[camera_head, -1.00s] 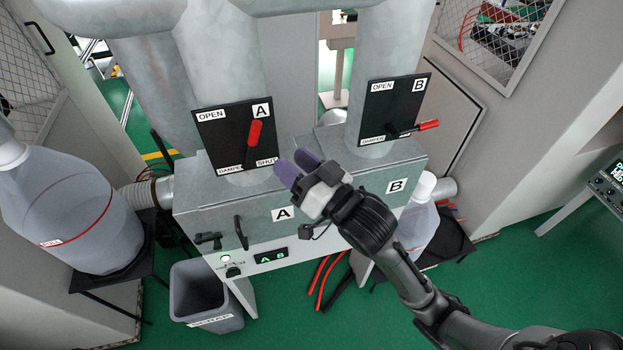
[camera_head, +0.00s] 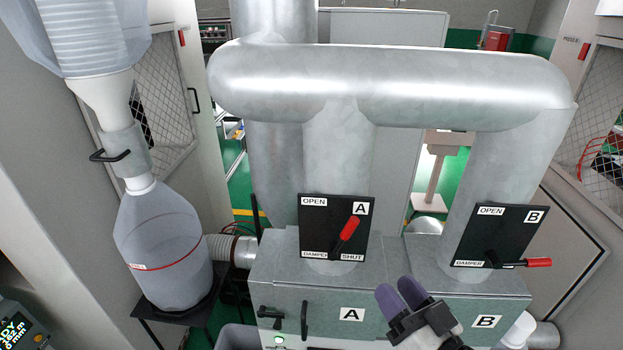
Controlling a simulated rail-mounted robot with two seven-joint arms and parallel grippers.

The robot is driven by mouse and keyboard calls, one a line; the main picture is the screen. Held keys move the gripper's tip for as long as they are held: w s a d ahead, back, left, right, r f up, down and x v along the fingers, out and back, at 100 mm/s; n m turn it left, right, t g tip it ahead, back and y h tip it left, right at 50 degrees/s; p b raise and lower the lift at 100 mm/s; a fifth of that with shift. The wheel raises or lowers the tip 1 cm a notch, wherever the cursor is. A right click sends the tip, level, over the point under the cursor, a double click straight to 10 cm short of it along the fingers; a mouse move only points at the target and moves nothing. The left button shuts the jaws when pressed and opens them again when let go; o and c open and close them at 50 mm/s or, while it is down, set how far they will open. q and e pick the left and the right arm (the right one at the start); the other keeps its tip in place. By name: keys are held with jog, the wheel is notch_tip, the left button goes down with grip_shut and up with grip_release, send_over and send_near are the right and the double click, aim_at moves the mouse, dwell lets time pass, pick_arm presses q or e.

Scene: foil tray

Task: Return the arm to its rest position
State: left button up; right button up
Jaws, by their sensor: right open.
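My right gripper (camera_head: 401,295) shows at the lower edge, right of centre, with purple fingertips pointing up. It is open, with nothing seen between the fingers. It appears in front of the grey metal box (camera_head: 290,285), between the labels A and B, and below and right of damper plate A (camera_head: 318,240). The red handle A (camera_head: 349,228) tilts up and to the right, apart from the gripper. The red handle B (camera_head: 537,263) on damper plate B (camera_head: 500,222) points right. Most of my right arm is cut off by the lower edge. My left gripper is out of view.
Thick grey pipes (camera_head: 400,85) rise behind the box and join in a crosswise duct. A translucent bottle (camera_head: 165,245) stands on a black stand at left, under a clear hopper (camera_head: 85,35). A screen (camera_head: 20,325) shows at the lower left corner.

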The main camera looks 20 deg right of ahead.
jog(key=s+d+f+n+g+h, duration=0.15)
jog(key=f+g, duration=0.25)
jog(key=f, duration=0.4)
jog(key=s+d+f+n+g+h, duration=0.1)
jog(key=s+f+n+g+h, duration=0.15)
jog(key=f+g, duration=0.35)
jog(key=s+a+f+g, duration=0.2)
jog(key=s+f+g, duration=0.1)
jog(key=s+f, duration=0.7)
jog(key=s+a+f+g, duration=0.2)
jog(key=s+f+g, duration=0.1)
jog(key=s+f, duration=0.7)
notch_tip(320, 180, up, 16)
jog(key=w+p, duration=0.1)
jog(key=p, duration=1.4)
jog(key=shift+m+y, duration=0.3)
jog(key=shift+w, duration=0.1)
